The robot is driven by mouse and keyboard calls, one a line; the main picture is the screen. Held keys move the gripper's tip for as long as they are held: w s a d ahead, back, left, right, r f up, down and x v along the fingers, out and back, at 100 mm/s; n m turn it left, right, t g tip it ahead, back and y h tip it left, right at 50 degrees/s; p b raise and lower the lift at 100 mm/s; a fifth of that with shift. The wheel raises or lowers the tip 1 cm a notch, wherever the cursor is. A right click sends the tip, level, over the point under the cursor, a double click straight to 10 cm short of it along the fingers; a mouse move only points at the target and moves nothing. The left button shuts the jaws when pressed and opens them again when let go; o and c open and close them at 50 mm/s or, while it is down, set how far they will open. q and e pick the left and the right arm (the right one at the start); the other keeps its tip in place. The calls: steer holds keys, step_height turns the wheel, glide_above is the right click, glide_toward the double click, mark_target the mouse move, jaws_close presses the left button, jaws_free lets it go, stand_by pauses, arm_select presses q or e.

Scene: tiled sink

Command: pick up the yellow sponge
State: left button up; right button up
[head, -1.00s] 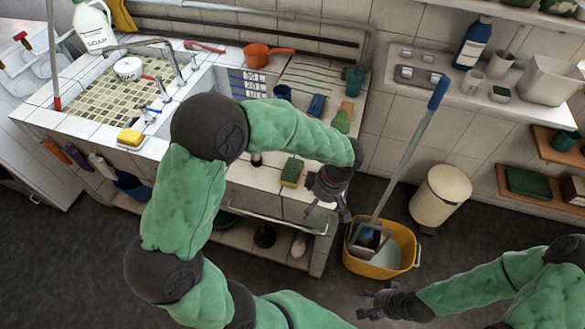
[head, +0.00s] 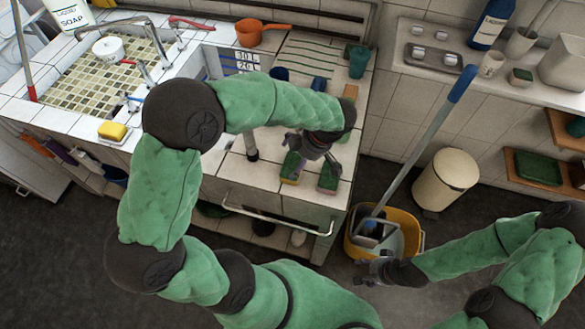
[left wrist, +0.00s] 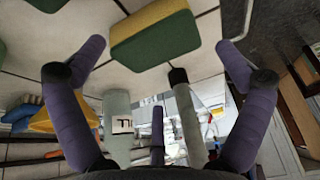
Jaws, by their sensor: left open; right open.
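A sponge with a yellow top (head: 112,131) lies at the left front edge of the sink counter, far from my grippers. Two sponges with green tops and yellow sides lie on the front counter: a left one (head: 291,168) and a right one (head: 328,179). My left gripper (head: 315,160) is open above the counter, by these two sponges. In the left wrist view a green and yellow sponge (left wrist: 155,40) appears between the open fingers (left wrist: 162,48), with no clear contact; part of another green one (left wrist: 46,4) shows at the top edge. My right gripper (head: 372,272) is open, empty, low near the bucket.
A yellow mop bucket (head: 403,235) with a blue-handled mop (head: 420,140) stands right of the counter. A cream bin (head: 444,180) is beyond it. A tap (head: 140,40), orange pan (head: 262,32) and cups stand around the sink. A rail (head: 275,222) runs along the counter front.

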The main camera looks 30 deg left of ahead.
mark_target(293, 165)
arm_select(q)
steer(key=b+x, duration=0.2)
steer(key=x, duration=0.3)
steer(key=shift+w+f, duration=0.1)
steer(key=shift+f, duration=0.05)
steer(key=shift+d, duration=0.1)
steer(key=c, duration=0.8)
